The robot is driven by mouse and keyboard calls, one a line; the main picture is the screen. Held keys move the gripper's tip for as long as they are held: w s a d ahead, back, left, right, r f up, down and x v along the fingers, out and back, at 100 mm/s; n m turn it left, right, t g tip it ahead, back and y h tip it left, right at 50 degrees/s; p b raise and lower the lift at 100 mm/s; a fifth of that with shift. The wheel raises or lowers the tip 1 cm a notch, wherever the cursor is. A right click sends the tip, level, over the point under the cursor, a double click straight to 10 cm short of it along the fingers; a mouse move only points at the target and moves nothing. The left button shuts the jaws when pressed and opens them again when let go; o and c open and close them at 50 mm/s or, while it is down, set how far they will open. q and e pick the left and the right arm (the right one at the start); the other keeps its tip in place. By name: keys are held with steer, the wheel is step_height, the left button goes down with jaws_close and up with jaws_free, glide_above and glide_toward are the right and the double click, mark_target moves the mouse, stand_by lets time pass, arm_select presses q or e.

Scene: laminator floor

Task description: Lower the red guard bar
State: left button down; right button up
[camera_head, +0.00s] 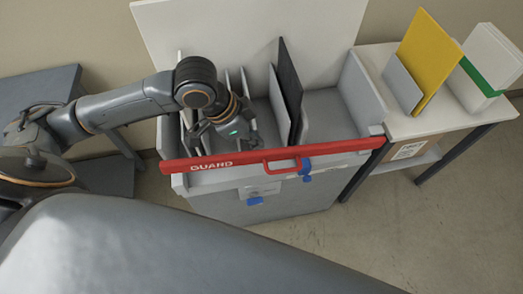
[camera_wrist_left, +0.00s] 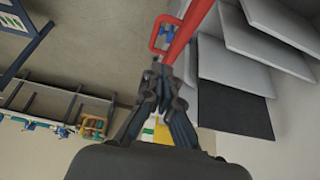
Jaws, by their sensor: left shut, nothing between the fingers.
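The red guard bar (camera_head: 225,160), lettered GUARD, lies across the front top edge of a grey slotted machine (camera_head: 232,205). Its red loop handle (camera_head: 282,166) hangs on the front side, right of the bar's middle. My left gripper (camera_head: 222,142) is over the slots just behind the bar, left of the handle. In the left wrist view its shut fingers (camera_wrist_left: 161,78) are empty, and the bar (camera_wrist_left: 190,30) and handle (camera_wrist_left: 162,33) show beyond the tips. I cannot tell whether a finger touches the bar. My right gripper is not in view.
Grey dividers and a dark panel (camera_head: 288,88) stand in the machine behind the bar. Blue knobs (camera_head: 305,168) are on its front. A side table (camera_head: 415,118) at the right holds a yellow board (camera_head: 428,58) and a white-green block. Floor in front is clear.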

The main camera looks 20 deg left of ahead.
arm_select(q)
glide_above(266, 169)
steer(key=f, duration=0.5)
steer(key=f+p, duration=0.1)
steer(key=f, duration=0.1)
steer(key=shift+w+d+f, duration=0.3)
steer(key=shift+d, duration=0.05)
steer(key=f, duration=0.3)
steer(key=shift+s+a+f+p, duration=0.2)
steer(key=shift+a+f+p, duration=0.1)
steer(key=shift+p, duration=0.05)
steer(key=shift+s+a+f, duration=0.1)
steer(key=shift+a+f, duration=0.1)
steer(key=shift+f, duration=0.25)
